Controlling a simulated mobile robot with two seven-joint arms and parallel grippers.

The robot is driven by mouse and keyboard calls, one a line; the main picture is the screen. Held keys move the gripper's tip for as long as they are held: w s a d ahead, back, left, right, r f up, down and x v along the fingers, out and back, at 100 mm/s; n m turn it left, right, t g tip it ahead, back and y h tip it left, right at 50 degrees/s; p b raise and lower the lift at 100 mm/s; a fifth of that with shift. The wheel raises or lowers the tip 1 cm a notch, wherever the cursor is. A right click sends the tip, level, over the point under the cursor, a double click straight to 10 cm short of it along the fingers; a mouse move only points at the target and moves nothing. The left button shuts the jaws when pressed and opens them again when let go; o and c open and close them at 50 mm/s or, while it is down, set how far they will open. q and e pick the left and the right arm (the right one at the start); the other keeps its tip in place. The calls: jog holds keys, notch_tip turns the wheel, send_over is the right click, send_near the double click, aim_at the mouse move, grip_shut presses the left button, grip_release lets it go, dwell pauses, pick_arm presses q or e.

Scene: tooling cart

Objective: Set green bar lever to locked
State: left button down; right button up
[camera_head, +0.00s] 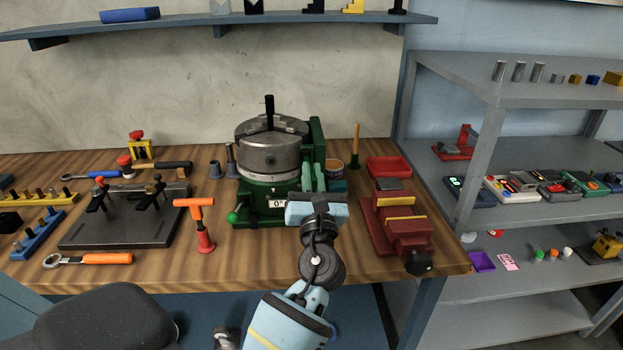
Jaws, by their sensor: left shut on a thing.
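A green rotary table (255,190) with a round grey chuck (270,152) on top stands at the middle of the bench. A dark green upright bar (318,140) rises at its right side, and a green ball-ended handle (233,216) sticks out at its lower left. My left gripper (313,182) reaches in from the bottom, at the right front of the rotary table. It is shut on the green bar lever, whose grasped part is mostly hidden by the gripper. My right gripper is not in view.
A red vise (380,235) stands close to the right of my gripper. An orange T-handle tool (204,225) stands to the left, beside a dark fixture plate (120,232). A wooden-handled tool and a cup (334,166) stand behind. Grey shelves (475,150) are at the right.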

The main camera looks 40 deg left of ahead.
pick_arm(q)
jog(key=n+g+y, duration=0.1)
jog(key=w+d+n+g+y+b, duration=0.1)
jog(key=g+y, duration=0.1)
jog(key=g, duration=0.1)
jog(key=shift+w+d+n+y, duration=0.15)
jog(key=shift+w+n+y, duration=0.2)
jog(key=shift+n+y, duration=0.05)
jog(key=shift+r, duration=0.15)
jog(key=c, duration=1.5)
grip_release()
jog(key=shift+f, duration=0.2)
